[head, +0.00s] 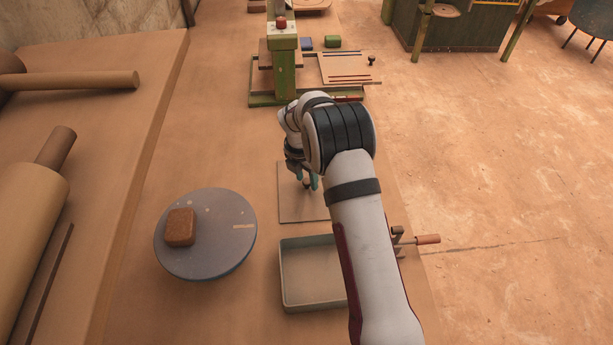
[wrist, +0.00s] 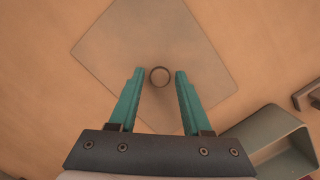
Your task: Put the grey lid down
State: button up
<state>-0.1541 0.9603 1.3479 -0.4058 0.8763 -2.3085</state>
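The lid, a flat square greyish-tan plate (head: 296,207), lies on the table just behind the open tray. Its right part is hidden behind my arm in the head view. In the wrist view the plate (wrist: 122,45) shows nearly whole, with a small round dark-rimmed knob (wrist: 160,77) at its middle. My gripper (head: 304,180) is over the plate; it also shows in the wrist view (wrist: 159,72). Its two teal fingers are apart, one on each side of the knob, with a visible gap on both sides. Nothing is held between them.
The open grey-green tray (head: 286,283) stands in front of the plate, with a wooden-handled part (head: 427,239) to its right. A round blue-grey disc (head: 215,262) bearing a brown block (head: 180,227) stands left. A green press (head: 284,75) stands behind. Bare table lies between disc and plate.

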aim_at(302, 192)
jog(key=shift+o, duration=0.6)
jog(key=shift+r, duration=0.1)
notch_tip(302, 192, up, 12)
jog(key=s+a, duration=0.1)
jog(key=s+d+r+m, duration=0.2)
jog(key=s+r+m, duration=0.5)
jog(key=s+m, duration=0.3)
jog(key=s+m+g+y, duration=0.1)
jog(key=s+m+y, duration=0.2)
jog(key=s+m, duration=1.9)
jog(key=s, duration=0.5)
jog(key=shift+d+r+m, duration=0.3)
jog(key=shift+d+r, duration=0.05)
